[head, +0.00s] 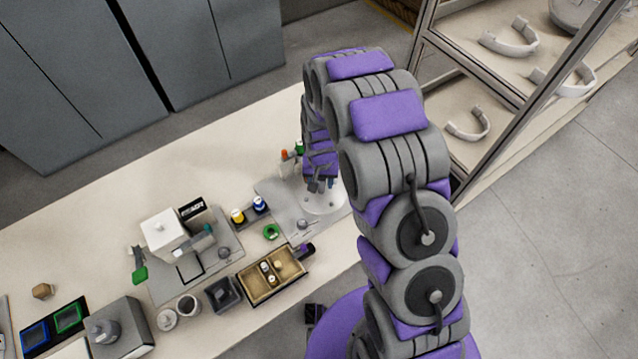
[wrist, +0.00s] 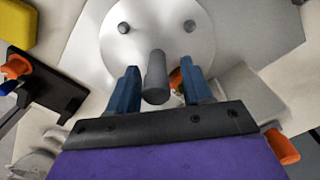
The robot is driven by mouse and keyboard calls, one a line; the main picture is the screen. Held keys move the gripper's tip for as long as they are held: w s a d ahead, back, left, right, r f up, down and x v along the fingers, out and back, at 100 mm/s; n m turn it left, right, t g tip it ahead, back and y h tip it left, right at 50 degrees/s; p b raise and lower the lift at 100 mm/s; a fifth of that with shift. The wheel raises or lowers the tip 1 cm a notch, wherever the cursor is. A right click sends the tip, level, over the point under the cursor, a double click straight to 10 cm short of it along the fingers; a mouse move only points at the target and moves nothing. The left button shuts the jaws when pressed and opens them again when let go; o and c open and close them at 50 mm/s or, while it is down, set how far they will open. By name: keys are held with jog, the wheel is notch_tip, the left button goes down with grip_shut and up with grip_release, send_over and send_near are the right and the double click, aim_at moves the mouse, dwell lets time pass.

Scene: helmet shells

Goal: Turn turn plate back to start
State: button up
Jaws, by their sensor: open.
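The turn plate is a pale round disc (wrist: 158,40) with upright pegs, seen from above in the wrist view. In the head view the turn plate (head: 324,201) lies on the bench, partly hidden by my arm. Two dark pegs stand near its rim, and a larger grey peg (wrist: 156,78) stands nearer to me. My gripper (wrist: 158,86) is open, with its blue fingers on either side of this peg. I cannot tell whether they touch it. In the head view my gripper (head: 320,186) is just above the plate.
A wooden tray (head: 250,295) with small parts, a white machine (head: 163,233), and yellow and blue bottles stand left of the plate. A green ring (head: 271,231) lies nearby. A shelf rack (head: 470,60) with curved pieces stands at right.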

jog(key=shift+d+f, duration=0.45)
jog(key=shift+f, duration=0.25)
jog(key=shift+a, duration=0.4)
jog(key=shift+c, duration=0.2)
jog(key=shift+a, duration=0.15)
jog(key=shift+c, duration=1.4)
jog(key=shift+d, duration=0.3)
jog(key=c, duration=0.5)
grip_shut()
